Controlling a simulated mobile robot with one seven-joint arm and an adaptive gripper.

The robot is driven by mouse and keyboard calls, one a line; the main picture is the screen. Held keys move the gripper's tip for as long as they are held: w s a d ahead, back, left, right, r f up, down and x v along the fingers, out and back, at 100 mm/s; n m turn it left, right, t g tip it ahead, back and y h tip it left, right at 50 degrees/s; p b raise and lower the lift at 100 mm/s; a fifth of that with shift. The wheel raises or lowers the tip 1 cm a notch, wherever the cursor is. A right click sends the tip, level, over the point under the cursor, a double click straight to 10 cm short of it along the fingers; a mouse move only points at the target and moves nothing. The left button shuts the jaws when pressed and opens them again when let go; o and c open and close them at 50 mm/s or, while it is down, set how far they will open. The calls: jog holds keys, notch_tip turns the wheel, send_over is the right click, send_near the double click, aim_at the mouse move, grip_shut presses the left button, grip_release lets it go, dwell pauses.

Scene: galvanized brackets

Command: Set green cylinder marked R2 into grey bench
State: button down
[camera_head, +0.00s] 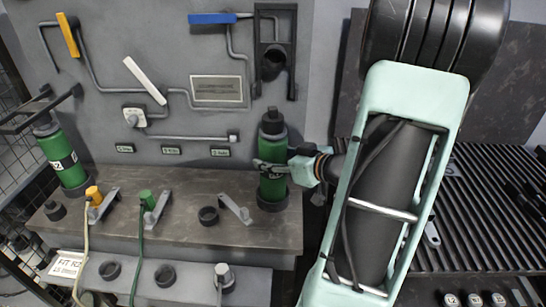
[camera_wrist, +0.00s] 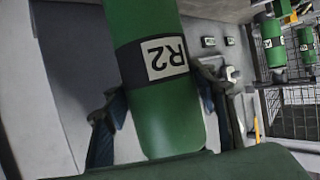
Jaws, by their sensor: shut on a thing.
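The green cylinder marked R2 (camera_head: 272,152) is upright at the right end of the grey bench (camera_head: 170,232). Its black cap is on top and its foot meets a dark ring on the bench top; I cannot tell how deep it sits. My gripper (camera_head: 272,171) reaches in from the right and is shut around its middle. In the wrist view the cylinder (camera_wrist: 150,95) lies between my gripper's two fingers (camera_wrist: 168,115), with its R2 label showing upside down. The cylinder's far side is hidden.
Another green cylinder (camera_head: 66,160) stands at the far left, its label only partly readable. A panel with pipes rises behind. A slatted rack (camera_head: 480,215) is at right.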

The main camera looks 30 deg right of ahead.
jog(key=shift+w+f, duration=0.1)
jog(key=shift+f, duration=0.15)
jog(key=c, duration=1)
grip_release()
jog(key=shift+o, duration=1.3)
jog(key=shift+s+f, duration=0.2)
jog(key=shift+f, duration=0.1)
jog(key=shift+s+d+r, duration=0.15)
jog(key=shift+s+r, duration=0.15)
jog(key=shift+s, duration=0.1)
jog(key=v, duration=1.1)
